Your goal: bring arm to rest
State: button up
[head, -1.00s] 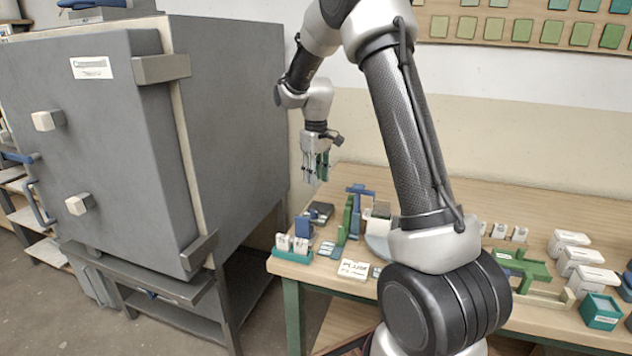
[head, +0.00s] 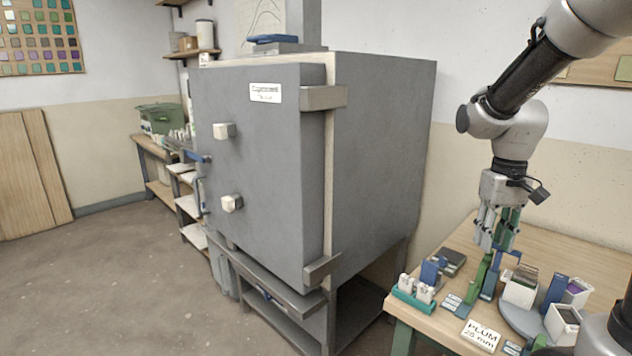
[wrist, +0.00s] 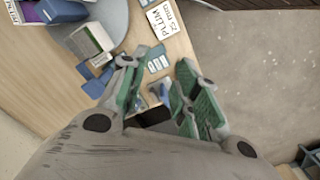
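My gripper (head: 497,228) hangs from my arm over the left end of the wooden workbench (head: 448,240), fingers pointing down. In the wrist view my gripper (wrist: 155,95) has its two green-padded fingers spread apart, with nothing held between them. Below the fingers are small blue and dark items on the bench; the gripper appears above them, not touching. Part of my arm leaves the head view at the top right.
A large grey kiln-like cabinet (head: 265,175) stands left of the bench, its door shut. A PLUM label card (head: 481,335), a teal tray (head: 412,300) and a grey round stand (head: 522,318) crowd the bench end. The floor (head: 110,270) at left is clear.

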jog(key=s+r+t, duration=0.2)
jog(key=s+r, duration=0.2)
jog(key=s, duration=0.3)
jog(key=s+r+t, duration=0.2)
jog(key=s+r, duration=0.1)
jog(key=s, duration=0.5)
jog(key=shift+a+r+t, duration=0.3)
jog(key=shift+a+r, duration=0.1)
jog(key=shift+a, duration=0.05)
jog(key=shift+s, duration=0.1)
